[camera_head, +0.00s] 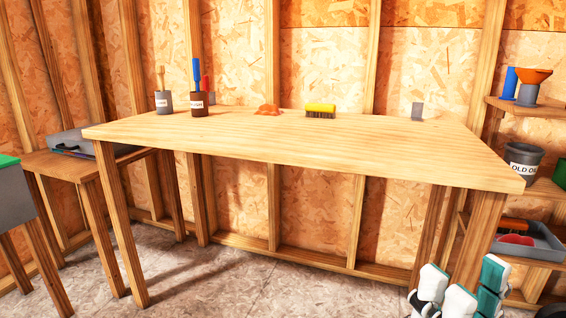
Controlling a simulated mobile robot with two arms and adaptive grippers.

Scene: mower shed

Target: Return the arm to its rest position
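My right arm and gripper (462,295) show at the bottom right edge, as white and teal parts with dark joints. They are low, in front of the right end of the wooden workbench (330,140), and apart from its top as far as I can see. The lower part is cut off by the frame, and whether the fingers are open or shut is not clear. I see nothing held. My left arm and gripper are not in view.
On the bench stand a grey cup (163,102), a brown cup (199,104) with tools, an orange item (267,109), a yellow brush (320,110) and a grey block (417,111). Right shelves hold an "OLD OIL" pot (522,160) and a tray (540,246). Floor before the bench is clear.

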